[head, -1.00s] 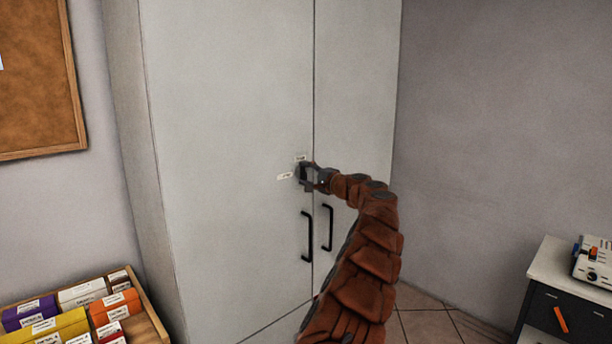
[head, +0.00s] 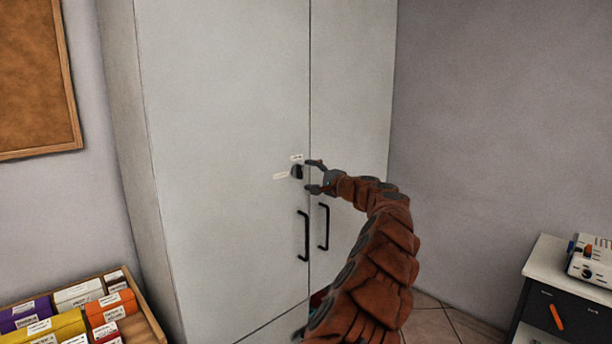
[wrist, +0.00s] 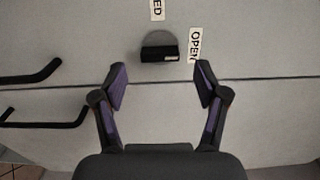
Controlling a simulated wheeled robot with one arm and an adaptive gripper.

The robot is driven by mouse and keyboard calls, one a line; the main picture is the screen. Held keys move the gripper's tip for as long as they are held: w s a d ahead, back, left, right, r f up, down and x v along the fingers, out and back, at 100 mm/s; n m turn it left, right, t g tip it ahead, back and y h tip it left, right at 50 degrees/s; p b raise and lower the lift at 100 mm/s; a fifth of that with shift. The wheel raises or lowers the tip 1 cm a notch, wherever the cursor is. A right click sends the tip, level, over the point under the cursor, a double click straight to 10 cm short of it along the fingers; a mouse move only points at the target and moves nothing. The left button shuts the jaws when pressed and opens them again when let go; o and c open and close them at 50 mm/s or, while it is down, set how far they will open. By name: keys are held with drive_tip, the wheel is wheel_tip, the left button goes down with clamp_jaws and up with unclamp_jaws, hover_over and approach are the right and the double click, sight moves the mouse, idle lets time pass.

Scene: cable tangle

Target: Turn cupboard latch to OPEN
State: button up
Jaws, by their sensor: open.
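The cupboard latch (head: 297,172) is a small dark knob on the left door, close to the seam. In the wrist view, the latch (wrist: 160,53) is a dark bar on a grey disc, its white-marked end towards the OPEN label (wrist: 195,45). A second label ending in "ED" (wrist: 157,9) sits on another side of the disc, its first letters out of frame. My gripper (head: 313,176) is open and empty, just right of the latch and apart from it. Both fingers (wrist: 161,84) show in the wrist view, with nothing between them.
Two black door handles (head: 303,236) (head: 324,227) are below the latch. A wooden tray (head: 146,316) of coloured boxes is at lower left. A white-topped cabinet (head: 546,264) with a device stands at right.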

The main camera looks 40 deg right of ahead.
drive_tip(key=s, duration=0.8)
drive_tip(key=shift+s+a, duration=0.1)
drive_tip(key=shift+a, duration=0.05)
idle(0.5)
